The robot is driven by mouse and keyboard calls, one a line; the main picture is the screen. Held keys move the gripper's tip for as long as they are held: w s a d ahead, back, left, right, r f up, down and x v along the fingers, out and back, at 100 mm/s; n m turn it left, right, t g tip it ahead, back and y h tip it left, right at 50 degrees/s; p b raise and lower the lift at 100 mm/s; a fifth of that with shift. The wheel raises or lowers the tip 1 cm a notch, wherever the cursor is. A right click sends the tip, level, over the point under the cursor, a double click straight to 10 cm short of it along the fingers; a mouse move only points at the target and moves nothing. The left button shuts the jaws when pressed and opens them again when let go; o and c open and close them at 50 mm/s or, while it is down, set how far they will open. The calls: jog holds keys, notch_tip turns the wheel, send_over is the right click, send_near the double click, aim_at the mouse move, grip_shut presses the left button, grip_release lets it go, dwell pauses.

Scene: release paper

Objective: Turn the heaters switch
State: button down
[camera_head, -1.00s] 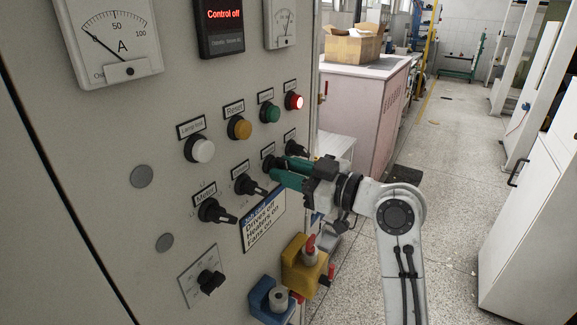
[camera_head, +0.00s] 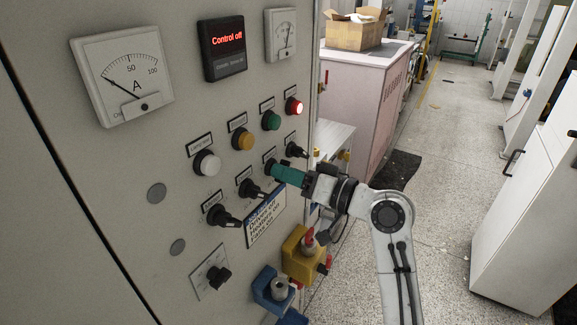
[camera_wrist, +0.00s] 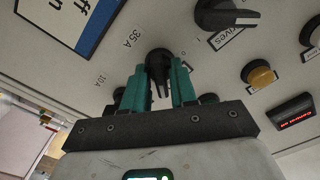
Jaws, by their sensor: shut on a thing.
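The control panel (camera_head: 130,215) has a row of black rotary switches. My gripper (camera_head: 279,171), with teal fingers, is at the third switch (camera_head: 269,167) from the left, and the fingers cover most of it. In the wrist view a black switch knob (camera_wrist: 158,62) sits between the two teal fingers of my gripper (camera_wrist: 158,85), which are shut on it. Marks "35 A" and "10 A" stand near this knob. Its name label cannot be read. Beside it is a switch (camera_wrist: 223,16) with a label ending in "rives".
The second switch (camera_head: 252,189) and the fourth switch (camera_head: 296,150) stand close on either side. A sign (camera_head: 266,222) is below. Yellow (camera_head: 301,256) and blue (camera_head: 272,290) sockets stick out lower down.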

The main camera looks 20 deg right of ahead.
jog(key=shift+m+p, duration=0.4)
jog(key=shift+m, duration=0.3)
jog(key=shift+f, duration=0.1)
jog(key=c, duration=1.2)
grip_release()
jog(key=shift+o, duration=0.2)
jog(key=b+v, duration=0.2)
jog(key=v, duration=0.9)
